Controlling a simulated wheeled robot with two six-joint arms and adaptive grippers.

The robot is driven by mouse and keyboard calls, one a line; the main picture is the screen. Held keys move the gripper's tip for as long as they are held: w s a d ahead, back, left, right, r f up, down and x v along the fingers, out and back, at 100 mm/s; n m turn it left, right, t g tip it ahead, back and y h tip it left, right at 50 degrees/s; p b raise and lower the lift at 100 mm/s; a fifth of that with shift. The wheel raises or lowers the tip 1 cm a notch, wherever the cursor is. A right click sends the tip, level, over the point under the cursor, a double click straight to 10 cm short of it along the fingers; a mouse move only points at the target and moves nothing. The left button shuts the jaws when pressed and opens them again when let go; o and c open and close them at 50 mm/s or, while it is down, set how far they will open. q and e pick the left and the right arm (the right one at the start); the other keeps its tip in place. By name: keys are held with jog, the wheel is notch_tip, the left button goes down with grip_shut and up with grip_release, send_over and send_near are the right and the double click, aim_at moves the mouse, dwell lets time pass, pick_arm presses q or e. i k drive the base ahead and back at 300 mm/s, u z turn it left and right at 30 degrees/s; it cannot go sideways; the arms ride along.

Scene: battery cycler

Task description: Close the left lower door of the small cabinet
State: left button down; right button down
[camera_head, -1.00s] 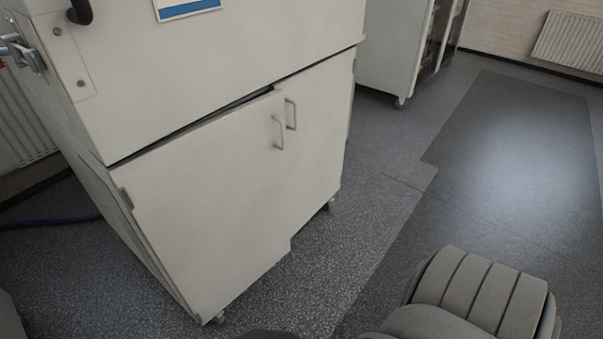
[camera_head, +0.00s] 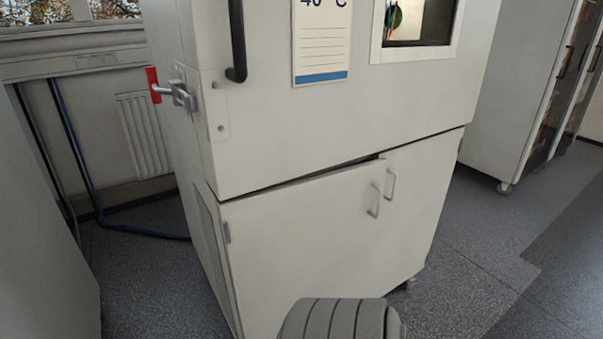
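The small cabinet (camera_head: 300,130) stands in the middle of the head view. Its left lower door (camera_head: 290,245) is slightly ajar. It is hinged on the left, and its right edge stands a little proud of the right lower door (camera_head: 425,200). A dark gap shows along its top edge. The left door's handle (camera_head: 374,201) is a thin metal bow close to the right door's handle (camera_head: 391,185). The right door looks shut. Neither gripper is in view. A grey ribbed part of mine hides the bottom of the left door.
A red-tipped latch (camera_head: 154,84) sticks out at the cabinet's upper left. A grey panel (camera_head: 40,230) fills the left edge. A taller cabinet (camera_head: 520,90) stands at the right. A blue cable (camera_head: 140,231) lies by the wall. Floor is clear at lower right.

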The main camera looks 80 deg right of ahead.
aim_at(312, 236)
jog(key=u, duration=0.2)
jog(key=k, duration=0.9)
jog(key=z, duration=1.5)
